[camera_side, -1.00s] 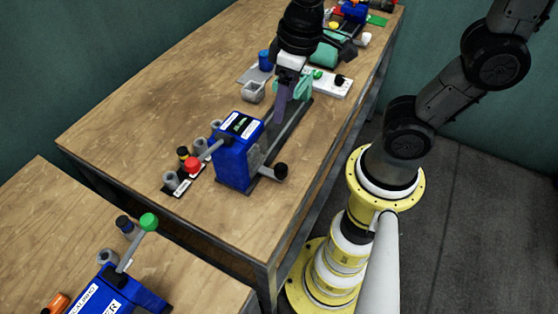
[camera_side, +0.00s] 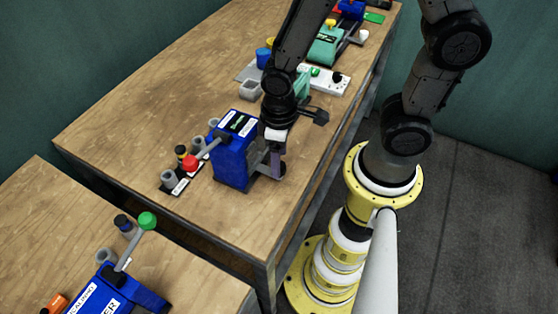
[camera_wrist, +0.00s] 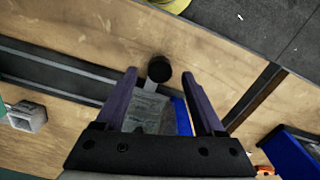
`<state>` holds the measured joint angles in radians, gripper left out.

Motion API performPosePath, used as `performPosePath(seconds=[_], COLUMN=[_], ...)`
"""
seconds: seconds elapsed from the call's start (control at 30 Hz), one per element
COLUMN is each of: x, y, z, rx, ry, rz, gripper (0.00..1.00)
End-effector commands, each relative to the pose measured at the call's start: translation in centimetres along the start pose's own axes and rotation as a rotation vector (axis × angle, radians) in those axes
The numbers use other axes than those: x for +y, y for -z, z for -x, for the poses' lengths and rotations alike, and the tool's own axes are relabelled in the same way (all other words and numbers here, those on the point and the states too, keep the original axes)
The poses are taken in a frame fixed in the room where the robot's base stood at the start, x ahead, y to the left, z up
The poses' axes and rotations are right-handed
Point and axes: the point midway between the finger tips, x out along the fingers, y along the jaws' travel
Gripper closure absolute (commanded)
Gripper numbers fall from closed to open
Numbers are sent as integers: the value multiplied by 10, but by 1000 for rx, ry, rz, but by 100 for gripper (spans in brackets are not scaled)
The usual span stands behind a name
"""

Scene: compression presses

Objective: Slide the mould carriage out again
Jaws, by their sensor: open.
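The blue press (camera_side: 232,158) stands on the wooden table, its red-knobbed lever (camera_side: 191,162) reaching out to the left. The mould carriage is a grey block (camera_wrist: 147,108) beside the blue press side in the wrist view, partly hidden by my gripper. Its black round knob (camera_wrist: 159,69) sticks out on a short arm and shows between my two purple fingers. My gripper (camera_wrist: 159,72) is open and points down at the knob; I cannot tell whether a finger touches it.
A dark rail (camera_wrist: 55,68) runs along the table away from the press. A white control box (camera_side: 325,78) and a green press (camera_side: 326,48) stand farther back. The table's front edge is close by.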

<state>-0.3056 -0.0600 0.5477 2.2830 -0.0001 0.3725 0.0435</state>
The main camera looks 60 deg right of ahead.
Motion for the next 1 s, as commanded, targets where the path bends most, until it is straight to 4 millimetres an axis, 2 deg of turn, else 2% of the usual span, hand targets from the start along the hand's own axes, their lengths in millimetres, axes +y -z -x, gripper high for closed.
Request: performPosePath(seconds=[0.2,0.53,0.9,0.93,1.0], x=[0,0,0,0,0], y=[0,1,1,1,1], z=[-19,-21,-21,-21,-21], rx=[0,2,2,2,2], ry=[0,0,0,0,0], rz=[0,0,0,0,0], gripper=[29,29,96,100,100])
